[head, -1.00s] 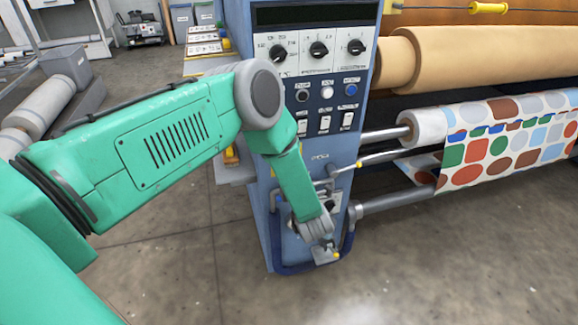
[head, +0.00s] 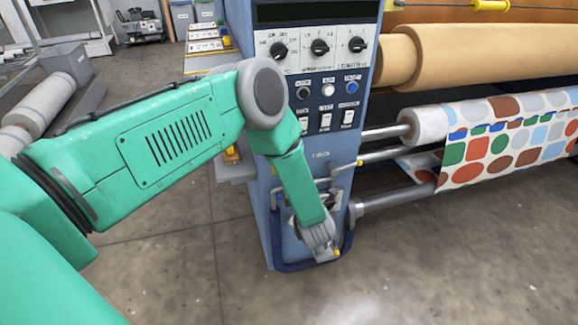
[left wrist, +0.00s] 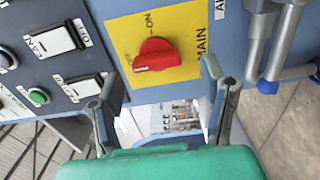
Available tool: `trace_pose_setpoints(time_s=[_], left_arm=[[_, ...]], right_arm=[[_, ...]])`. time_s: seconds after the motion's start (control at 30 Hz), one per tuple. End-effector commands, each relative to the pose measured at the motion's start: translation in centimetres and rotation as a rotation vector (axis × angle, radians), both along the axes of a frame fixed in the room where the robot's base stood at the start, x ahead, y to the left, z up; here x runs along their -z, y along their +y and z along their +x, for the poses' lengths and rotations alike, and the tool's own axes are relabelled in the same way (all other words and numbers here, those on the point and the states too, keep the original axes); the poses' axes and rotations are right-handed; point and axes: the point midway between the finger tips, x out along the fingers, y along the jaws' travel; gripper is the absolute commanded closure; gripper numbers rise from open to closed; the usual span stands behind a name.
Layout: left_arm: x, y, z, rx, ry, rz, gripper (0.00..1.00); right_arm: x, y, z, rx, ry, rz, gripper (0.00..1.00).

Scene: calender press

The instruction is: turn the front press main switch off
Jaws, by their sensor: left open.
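The main switch, a red rotary knob (left wrist: 154,55) on a yellow plate (left wrist: 190,66), is in the left wrist view. Its long grip lies roughly across the picture. "ON" is printed above it and "MAIN" to its right; any other label is too faint to read. My left gripper (left wrist: 160,70) is open, one finger on each side of the plate, with the knob between their lines. I cannot tell whether the fingers touch the panel. In the head view my left gripper (head: 325,252) is low at the blue press front (head: 320,163) and hides the switch.
White rocker switches (left wrist: 56,40) and a green button (left wrist: 39,97) sit left of the plate. Grey and blue pipes (left wrist: 285,45) stand close on the right. In the head view, a blue tube guard (head: 298,267) runs below my gripper, and rollers with patterned fabric (head: 500,140) extend right.

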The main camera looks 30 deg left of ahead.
Motion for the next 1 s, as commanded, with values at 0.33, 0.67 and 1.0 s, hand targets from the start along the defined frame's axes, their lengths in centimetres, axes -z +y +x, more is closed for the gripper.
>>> trace_pose_setpoints(time_s=[0.33,0.67,1.0], left_arm=[[0.2,-5.6,-4.8,0.002,0.005,-0.003,0.34],[0.3,-7.6,-6.6,-0.001,0.005,-0.003,0.34],[0.3,-7.6,-6.5,-0.001,0.005,-0.003,0.34]], right_arm=[[0.0,0.0,0.0,0.0,-0.001,0.0,0.6],[0.0,0.0,0.0,0.0,-0.001,0.0,0.6],[0.1,0.0,0.3,0.0,0.002,0.0,0.6]])
